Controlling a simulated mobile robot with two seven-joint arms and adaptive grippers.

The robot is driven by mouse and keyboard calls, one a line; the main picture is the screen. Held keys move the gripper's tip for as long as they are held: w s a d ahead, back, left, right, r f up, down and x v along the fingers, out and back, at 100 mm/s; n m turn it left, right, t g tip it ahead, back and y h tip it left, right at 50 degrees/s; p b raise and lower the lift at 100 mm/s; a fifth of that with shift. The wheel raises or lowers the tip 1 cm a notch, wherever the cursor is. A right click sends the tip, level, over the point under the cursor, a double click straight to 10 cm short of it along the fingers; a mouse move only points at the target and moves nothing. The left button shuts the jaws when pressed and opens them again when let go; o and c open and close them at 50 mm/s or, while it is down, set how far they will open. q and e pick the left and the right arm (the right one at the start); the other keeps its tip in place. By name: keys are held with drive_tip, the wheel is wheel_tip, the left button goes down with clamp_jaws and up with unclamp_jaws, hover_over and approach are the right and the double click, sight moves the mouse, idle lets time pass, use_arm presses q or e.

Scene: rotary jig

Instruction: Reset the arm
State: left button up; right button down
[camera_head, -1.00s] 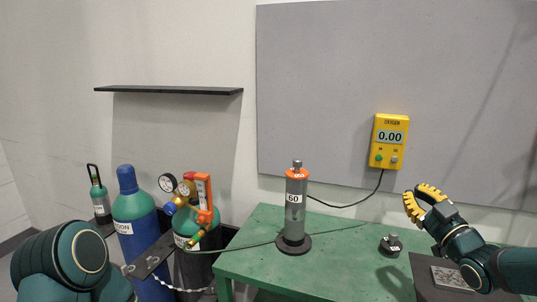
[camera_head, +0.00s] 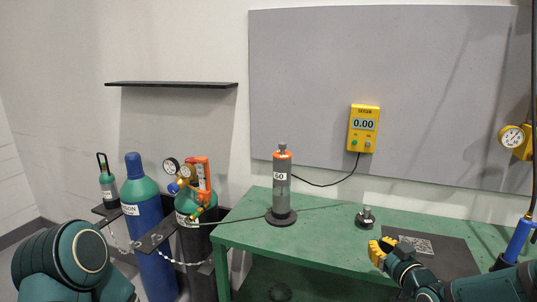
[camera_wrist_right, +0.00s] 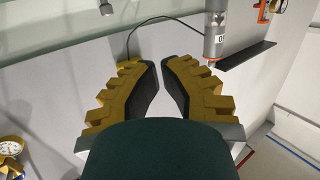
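My right gripper (camera_head: 377,250) is over the right part of the green table (camera_head: 315,205), and its yellow ribbed fingers also show in the right wrist view (camera_wrist_right: 157,62). The fingers lean in towards each other, with a narrow gap between their tips and nothing between them. The gripper is in front of a small dark knob-like weight (camera_head: 366,219); contact cannot be told. My left arm shows only as a link at the lower left; its gripper is out of view. A grey cylinder with an orange collar marked 60 (camera_head: 281,190) stands upright on the table.
A dark plate with a patterned square (camera_head: 416,243) lies at right on the table. A yellow oxygen meter (camera_head: 363,130) reading 0.00 hangs on the wall panel, cabled behind the cylinder. Chained gas bottles (camera_head: 143,215) stand left, below a black shelf (camera_head: 172,85). A blue tool (camera_head: 519,240) is at right.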

drive_tip(key=s+a+f+m+g, duration=0.2)
drive_tip(key=s+a+f+g, duration=0.3)
drive_tip(key=f, duration=0.5)
drive_tip(key=s+a+f+m+g, duration=0.15)
drive_tip(key=s+a+f, duration=0.25)
drive_tip(key=a+f, duration=0.4)
drive_tip(key=s+a+f+g, duration=0.2)
drive_tip(key=s+f+g, duration=0.2)
drive_tip(key=s+f, duration=0.2)
drive_tip(key=s+a+f+g, duration=0.3)
drive_tip(key=s+f, duration=0.3)
drive_tip(key=s, duration=0.4)
drive_tip(key=shift+s+f+m+g, duration=0.25)
drive_tip(key=shift+s+m+g, duration=0.05)
drive_tip(key=shift+m+g, duration=0.15)
